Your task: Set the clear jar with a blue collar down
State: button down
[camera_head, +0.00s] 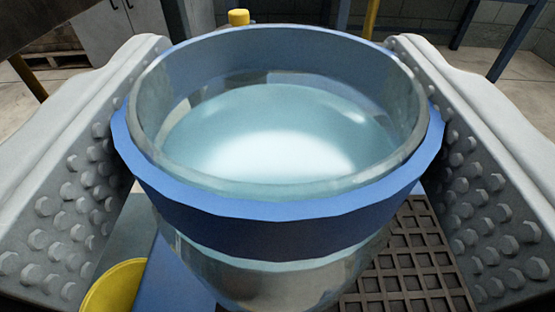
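The clear jar with a blue collar (285,230) fills the middle of the view, upright, with its open rim facing me. Its glass is see-through and its inside looks pale and bluish; I cannot tell whether it holds anything. My gripper (280,150) has one studded pad at the left and one at the right of the jar. Both pads meet the blue collar at its sides, so the gripper is shut on the jar. The jar's base is hidden below its body, and I cannot tell whether it touches a surface.
A dark grid mat (415,262) lies below at the right. A yellow round thing (118,290) shows at the lower left, beside a blue surface (172,285). A small yellow-capped thing (238,17) stands behind the jar. Grey cabinets (125,25) and blue posts are farther back.

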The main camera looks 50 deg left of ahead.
jog(key=shift+f, duration=0.3)
jog(key=shift+c, duration=1.5)
grip_release()
jog(key=shift+f, duration=0.1)
jog(key=shift+s+d, duration=0.1)
jog(key=shift+d, duration=0.05)
jog(key=v, duration=1.1)
jog(key=shift+s+d, duration=0.25)
